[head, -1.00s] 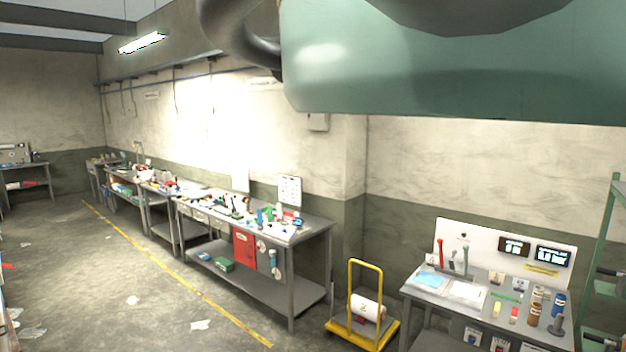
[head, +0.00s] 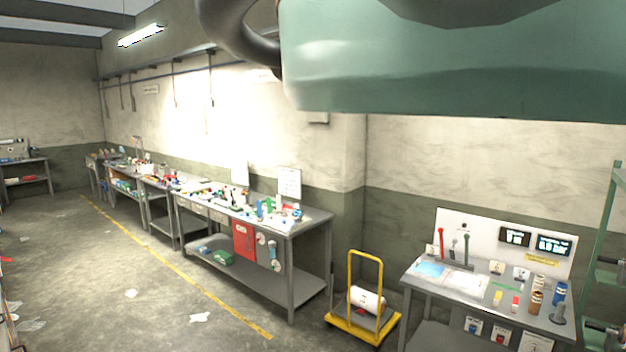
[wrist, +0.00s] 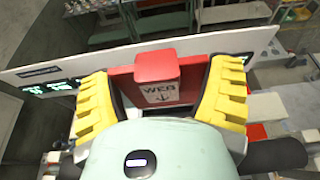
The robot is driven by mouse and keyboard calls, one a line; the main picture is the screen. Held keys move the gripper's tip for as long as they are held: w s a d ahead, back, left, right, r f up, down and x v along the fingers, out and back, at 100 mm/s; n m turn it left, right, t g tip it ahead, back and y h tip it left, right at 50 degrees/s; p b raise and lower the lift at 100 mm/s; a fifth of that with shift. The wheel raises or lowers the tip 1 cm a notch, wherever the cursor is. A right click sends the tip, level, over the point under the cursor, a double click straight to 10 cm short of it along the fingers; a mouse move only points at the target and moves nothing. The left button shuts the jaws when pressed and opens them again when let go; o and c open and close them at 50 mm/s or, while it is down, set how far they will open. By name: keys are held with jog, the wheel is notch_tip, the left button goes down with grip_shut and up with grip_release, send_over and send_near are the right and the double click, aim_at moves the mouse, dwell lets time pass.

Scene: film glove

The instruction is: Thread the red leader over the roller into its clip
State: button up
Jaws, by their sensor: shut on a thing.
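In the wrist view my gripper (wrist: 158,82) has two yellow ribbed fingers, shut on a red piece (wrist: 156,66) between them. This red piece has a raised red block with a white label reading "WEB" and an anchor-like mark. I cannot tell whether it is the leader itself or a part joined to it. Its lower part is hidden behind my gripper's body. A long white panel (wrist: 40,68) with lit displays runs behind it. My gripper is not in the head view. I cannot make out the roller or the clip in either view.
In the head view a grey bench (head: 425,290) at right carries a white board (head: 480,232), papers and several small bottles. A yellow trolley (head: 352,325) with a white roll (head: 367,299) stands left of it. A long cluttered bench (head: 318,216) lines the wall. The left floor is mostly open.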

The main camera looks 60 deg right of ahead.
dwell(0.4)
jog(key=shift+s+f+b, duration=0.1)
jog(key=shift+f+b, duration=0.35)
jog(key=shift+f, duration=0.45)
jog(key=shift+r+p, duration=0.1)
jog(key=shift+p, duration=0.8)
dwell(0.4)
jog(key=shift+p, duration=0.55)
dwell(0.5)
jog(key=shift+f+b, duration=0.65)
jog(key=shift+f, duration=1.6)
jog(key=o, duration=1)
jog(key=shift+d, duration=0.1)
